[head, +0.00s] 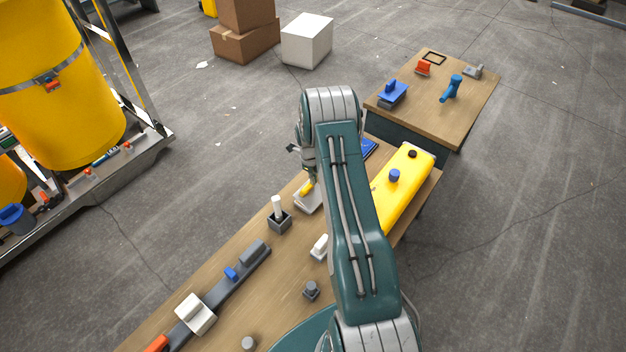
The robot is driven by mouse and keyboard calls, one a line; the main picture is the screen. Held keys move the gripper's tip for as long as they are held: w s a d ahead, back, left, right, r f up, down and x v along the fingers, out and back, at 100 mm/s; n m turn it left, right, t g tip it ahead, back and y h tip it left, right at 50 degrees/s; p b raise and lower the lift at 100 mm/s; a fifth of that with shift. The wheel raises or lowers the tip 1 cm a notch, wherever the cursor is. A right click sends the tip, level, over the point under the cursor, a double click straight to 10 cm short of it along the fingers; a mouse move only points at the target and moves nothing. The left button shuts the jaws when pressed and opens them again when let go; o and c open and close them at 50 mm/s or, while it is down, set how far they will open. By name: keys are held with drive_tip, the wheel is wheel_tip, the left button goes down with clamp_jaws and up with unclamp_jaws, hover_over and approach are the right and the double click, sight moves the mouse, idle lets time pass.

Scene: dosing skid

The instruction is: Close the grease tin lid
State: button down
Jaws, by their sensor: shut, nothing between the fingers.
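I cannot tell for certain which object is the grease tin or its lid. A pale, low block with a yellow part on top (307,198) sits on the long wooden bench beneath my gripper. A flat blue piece (370,148) shows at the bench's far end, partly hidden behind my arm. My gripper (308,172) points down just above the pale block, shut with nothing held. My arm covers part of the gripper and bench, and contact with the yellow part is unclear.
A yellow case with a blue knob (402,187) lies right of my arm. A grey holder with a white cylinder (279,217) stands left of the gripper. A dark rail (227,284) lies nearer.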

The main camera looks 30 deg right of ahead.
drive_tip(key=shift+a+r, duration=0.15)
drive_tip(key=shift+a, duration=0.7)
drive_tip(key=shift+d+r, duration=0.1)
drive_tip(key=shift+d, duration=0.25)
drive_tip(key=shift+d+r, duration=0.2)
drive_tip(key=shift+r, duration=0.1)
drive_tip(key=shift+a+r, duration=0.35)
drive_tip(key=shift+r, duration=0.15)
drive_tip(key=shift+w+r, duration=0.1)
drive_tip(key=shift+r, duration=0.25)
wheel_tip(320, 180, up, 10)
drive_tip(key=w, duration=0.1)
wheel_tip(320, 180, up, 14)
drive_tip(key=n+t, duration=0.2)
drive_tip(key=n, duration=0.5)
hover_over(310, 186)
drive_tip(key=s+a, duration=0.1)
drive_tip(key=a, duration=0.6)
drive_tip(key=s+a+r+n+t, duration=0.1)
drive_tip(key=s+a+r+n, duration=0.55)
drive_tip(key=r, duration=0.35)
drive_tip(key=s+a+r+n+t, duration=0.2)
drive_tip(key=s+a+n, duration=0.3)
drive_tip(key=s+n, duration=0.4)
drive_tip(key=s+a+r+n+t, duration=0.1)
drive_tip(key=s+a+r+n, duration=0.3)
drive_tip(key=s+n, duration=0.6)
drive_tip(key=shift+s+a+t, duration=0.4)
drive_tip(key=shift+s+a, duration=0.55)
drive_tip(key=shift+s, duration=0.25)
